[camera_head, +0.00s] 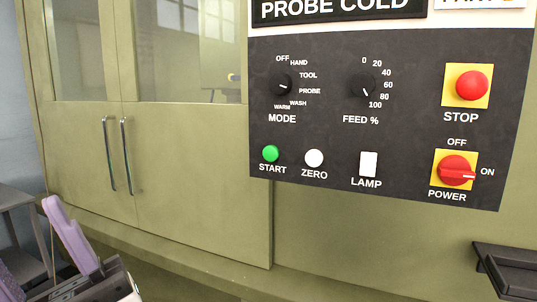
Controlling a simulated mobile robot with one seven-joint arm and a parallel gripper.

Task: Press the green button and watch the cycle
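The green START button (270,153) sits at the lower left of the dark control panel (330,115) on an olive machine. Nothing covers it. My gripper (27,235) is at the lower left corner, well left of and below the button, touching nothing that I can see. Its two purple fingers stand apart with nothing seen between them; the left one is partly cut off by the picture edge. A black display (337,10) above the panel reads "PROBE COLD"; its top is cut off. The machine's doors (190,150) are closed.
Near START are a white ZERO button (314,158), LAMP switch (368,164), MODE knob (281,84) and FEED knob (362,86). Red STOP (472,85) and the POWER knob (455,170), turned to ON, are right. Door handles (116,155) stick out; a dark shelf (508,270) is lower right.

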